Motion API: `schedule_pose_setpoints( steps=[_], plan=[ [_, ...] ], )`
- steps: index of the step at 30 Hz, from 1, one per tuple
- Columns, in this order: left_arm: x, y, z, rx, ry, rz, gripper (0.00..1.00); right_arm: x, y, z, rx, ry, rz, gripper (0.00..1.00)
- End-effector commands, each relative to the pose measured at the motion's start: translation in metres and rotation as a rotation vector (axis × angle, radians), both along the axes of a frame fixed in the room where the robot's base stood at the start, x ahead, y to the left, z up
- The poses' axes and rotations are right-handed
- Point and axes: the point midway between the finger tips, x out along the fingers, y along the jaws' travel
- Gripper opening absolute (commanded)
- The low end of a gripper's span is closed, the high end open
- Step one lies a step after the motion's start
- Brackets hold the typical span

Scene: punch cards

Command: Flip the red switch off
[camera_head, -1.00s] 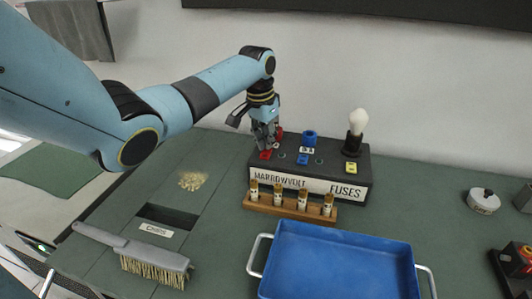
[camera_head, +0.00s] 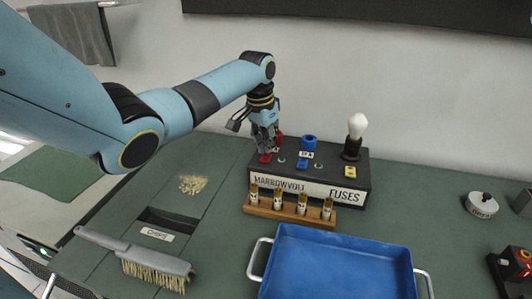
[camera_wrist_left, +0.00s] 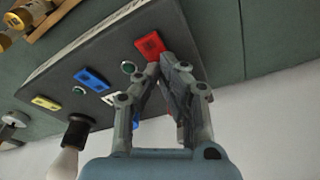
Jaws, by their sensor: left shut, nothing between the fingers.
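The black fuse box (camera_head: 362,187), lettered MARROWVOLT FUSES, stands on the green bench. At its left end is a red plate (camera_head: 265,158), which shows as a red rectangle in the wrist view (camera_wrist_left: 150,46). A second red part (camera_head: 279,139) stands behind it, partly covered by the fingers. My left gripper (camera_head: 265,149) points down over this red end of the box, shut and empty. In the wrist view its fingertips (camera_wrist_left: 160,66) are close beside the red plate. Contact and the red switch's position cannot be told. My right gripper is out of view.
A blue part (camera_head: 309,142), a yellow plate (camera_head: 350,172) and a white bulb (camera_head: 358,125) are on the box. A wooden rack (camera_head: 262,210) of fuses stands in front, then a blue tray (camera_head: 340,270). A brush (camera_head: 150,262) lies at left.

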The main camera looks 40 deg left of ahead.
Motion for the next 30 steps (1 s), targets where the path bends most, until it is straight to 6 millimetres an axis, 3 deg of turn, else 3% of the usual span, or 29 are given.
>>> schedule_pose_setpoints(
  steps=[3,18,30],
  plan=[
    [0.000,0.000,0.015,0.000,-0.001,0.000,0.00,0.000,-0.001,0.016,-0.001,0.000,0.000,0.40],
    [0.001,0.000,0.055,0.001,-0.002,0.000,0.00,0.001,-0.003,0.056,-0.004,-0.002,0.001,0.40],
    [0.001,0.000,0.058,0.001,-0.002,0.000,0.00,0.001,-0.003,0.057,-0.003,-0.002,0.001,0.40]
  ],
)
